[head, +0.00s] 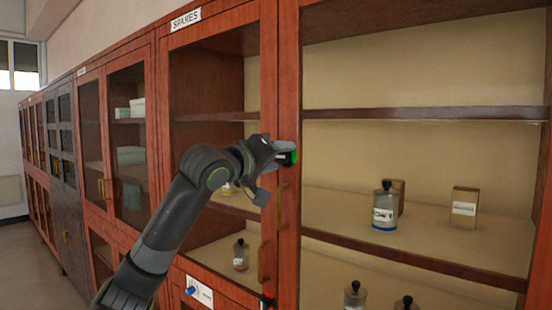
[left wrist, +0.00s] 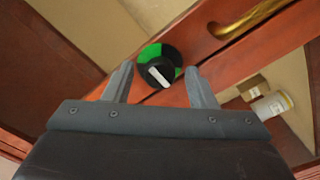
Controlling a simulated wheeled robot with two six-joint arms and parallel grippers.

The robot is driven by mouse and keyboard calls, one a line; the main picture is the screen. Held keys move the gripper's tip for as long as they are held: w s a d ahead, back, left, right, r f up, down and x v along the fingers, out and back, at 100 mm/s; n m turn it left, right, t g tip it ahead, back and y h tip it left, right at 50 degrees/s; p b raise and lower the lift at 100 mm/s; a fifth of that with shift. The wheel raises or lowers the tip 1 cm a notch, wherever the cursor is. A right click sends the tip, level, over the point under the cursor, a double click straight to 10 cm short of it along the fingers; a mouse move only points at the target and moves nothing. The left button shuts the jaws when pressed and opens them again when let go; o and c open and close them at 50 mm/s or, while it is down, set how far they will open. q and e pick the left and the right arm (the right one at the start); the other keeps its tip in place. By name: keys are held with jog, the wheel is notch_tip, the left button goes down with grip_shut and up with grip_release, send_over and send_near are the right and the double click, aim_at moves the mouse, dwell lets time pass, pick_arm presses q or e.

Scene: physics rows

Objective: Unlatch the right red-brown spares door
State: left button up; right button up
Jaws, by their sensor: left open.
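The red-brown cabinet under the SPARES sign (head: 186,19) has a left door (head: 207,150) and a right door whose upright red-brown frame (head: 289,90) shows. A round black and green latch knob (head: 293,157) sits on that frame, partly hidden by my left gripper (head: 279,168). In the left wrist view the knob (left wrist: 160,62) has a pale bar across its black middle and green parts on its rim. My left gripper (left wrist: 158,70) is open, with one finger on each side of the knob. Contact cannot be told. My right gripper is not in view.
A brass handle (head: 282,206) is just below the knob, and another (head: 264,262) is lower on the left door. Bottles (head: 384,212) and a small box (head: 464,207) stand on shelves inside. More cabinets (head: 113,130) run away to the left.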

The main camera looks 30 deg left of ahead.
pick_arm(q)
jog(key=shift+s, duration=0.1)
jog(key=s+a+b, duration=0.1)
jog(key=s+b, duration=0.9)
jog(key=s, duration=0.7)
jog(key=shift+a, duration=0.2)
